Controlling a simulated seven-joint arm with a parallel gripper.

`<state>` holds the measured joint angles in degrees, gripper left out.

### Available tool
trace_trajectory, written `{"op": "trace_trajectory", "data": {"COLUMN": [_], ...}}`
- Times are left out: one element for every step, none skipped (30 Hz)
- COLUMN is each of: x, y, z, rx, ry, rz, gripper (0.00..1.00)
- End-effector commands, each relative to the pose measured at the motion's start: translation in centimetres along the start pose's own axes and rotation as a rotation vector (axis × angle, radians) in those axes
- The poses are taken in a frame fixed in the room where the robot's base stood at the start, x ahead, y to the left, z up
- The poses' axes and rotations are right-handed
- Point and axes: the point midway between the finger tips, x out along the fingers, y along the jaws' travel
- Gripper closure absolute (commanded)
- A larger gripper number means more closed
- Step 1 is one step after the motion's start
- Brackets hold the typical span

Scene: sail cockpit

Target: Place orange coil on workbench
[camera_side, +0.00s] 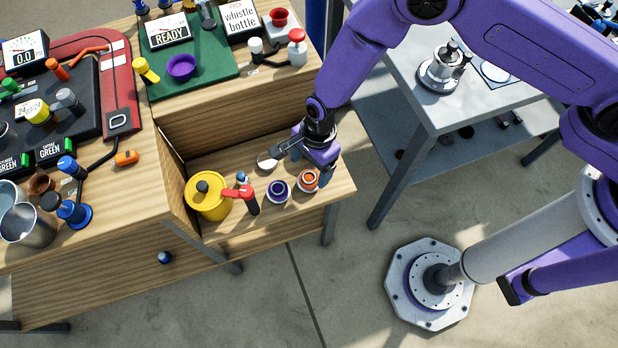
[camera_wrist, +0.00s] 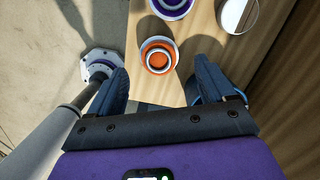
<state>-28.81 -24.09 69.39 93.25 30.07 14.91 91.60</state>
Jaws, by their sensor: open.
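The orange coil (camera_side: 308,180) is a small orange ring on a white base, on the low wooden shelf near its right front end. In the wrist view the orange coil (camera_wrist: 158,56) lies ahead of and between my two fingers, with light wood around it. My gripper (camera_side: 295,150) hangs over the right end of the shelf, just behind the coil. The wrist view shows my gripper (camera_wrist: 160,88) with its fingers wide apart and nothing between them. The workbench (camera_side: 150,175) is the wooden bench at a higher level to the left and back.
A purple coil (camera_side: 278,191), a red-handled valve (camera_side: 250,197), a yellow canister (camera_side: 208,196) and a round white disc (camera_side: 267,161) stand left of the coil. The bench carries metal cups, a red panel and a green mat (camera_side: 190,55). A grey table (camera_side: 480,100) stands to the right.

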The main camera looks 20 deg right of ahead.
Motion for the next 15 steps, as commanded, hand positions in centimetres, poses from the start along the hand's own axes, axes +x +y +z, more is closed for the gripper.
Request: {"op": "trace_trajectory", "data": {"x": [0.4, 0.6, 0.7, 0.8, 0.9, 1.1, 1.4, 1.7, 2.1, 2.6, 3.0, 3.5, 3.9, 4.3, 4.7], "y": [0.1, 0.0, 0.0, 0.0, 0.0, 0.0, 0.1, 0.1, 0.1, 0.2, 0.2, 0.2, 0.2, 0.2, 0.2], "z": [0.0, 0.0, 0.0, 0.0, 0.0, -0.1, -0.1, -0.1, -0.2, -0.2, -0.2, -0.3, -0.4, -0.4, -0.3], "rx": [-0.001, -0.001, -0.001, -0.001, -0.001, -0.001, 0.000, 0.000, 0.000, 0.000, -0.001, 0.000, 0.000, 0.000, 0.000], "ry": [0.001, 0.001, 0.000, 0.000, 0.000, 0.000, 0.001, 0.001, 0.001, 0.001, 0.001, 0.001, 0.001, 0.001, 0.001], "rz": [0.001, 0.000, 0.000, -0.001, -0.001, 0.000, 0.000, 0.001, 0.001, 0.001, 0.001, 0.001, 0.001, 0.001, 0.001], "gripper": [0.17, 0.17, 0.17, 0.17, 0.17, 0.17, 0.17, 0.17, 0.17, 0.17, 0.17, 0.17, 0.17, 0.17, 0.17]}}
